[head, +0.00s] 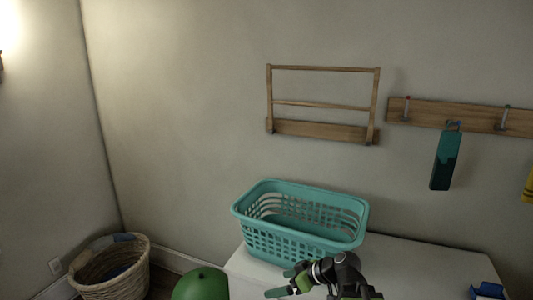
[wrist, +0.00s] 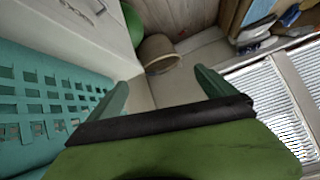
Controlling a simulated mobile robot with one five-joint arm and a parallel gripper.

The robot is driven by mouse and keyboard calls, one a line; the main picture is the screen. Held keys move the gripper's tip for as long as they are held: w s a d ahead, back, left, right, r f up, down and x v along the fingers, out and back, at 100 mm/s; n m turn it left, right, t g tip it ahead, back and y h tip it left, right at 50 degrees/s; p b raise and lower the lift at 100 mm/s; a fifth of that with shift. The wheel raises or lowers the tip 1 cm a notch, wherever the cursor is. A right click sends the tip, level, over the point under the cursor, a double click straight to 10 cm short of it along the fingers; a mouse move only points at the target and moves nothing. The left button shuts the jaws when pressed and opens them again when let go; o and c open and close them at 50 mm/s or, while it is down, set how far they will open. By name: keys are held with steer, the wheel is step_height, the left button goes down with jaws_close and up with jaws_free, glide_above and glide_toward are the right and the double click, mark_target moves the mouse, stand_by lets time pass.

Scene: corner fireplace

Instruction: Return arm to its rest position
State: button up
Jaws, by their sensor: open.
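My gripper (head: 288,281) shows at the bottom of the head view, in front of the teal laundry basket, with my dark arm joint behind it. In the wrist view its two green fingers (wrist: 160,92) stand wide apart with nothing between them. The teal basket (wrist: 55,100) fills the left side of the wrist view, close beside the left finger. I cannot tell whether they touch. In the head view the teal basket (head: 295,245) stands upright on a white surface (head: 420,265).
A wicker basket (head: 118,280) stands on the floor at left, near a green round object (head: 200,285). A wooden rack (head: 325,131) and a hook rail (head: 470,115) with a teal hanging item (head: 445,160) are on the wall. A blue object (head: 488,290) lies at lower right.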

steer(key=s+f+m+g+h, duration=0.1)
steer(key=s+f+g+h, duration=0.15)
steer(key=s+f, duration=0.2)
steer(key=s+d+f+m+g+h, duration=0.1)
steer(key=s+d+f+m+h, duration=0.1)
steer(key=d, duration=0.4)
steer(key=s+d+f+m+g+h, duration=0.1)
steer(key=s+d+f+m+h, duration=0.1)
steer(key=d+m+h, duration=0.2)
steer(key=d+m, duration=0.1)
steer(key=m, duration=0.2)
steer(key=shift+d, duration=0.35)
steer(key=shift+f+h, duration=0.1)
steer(key=shift+h, duration=0.15)
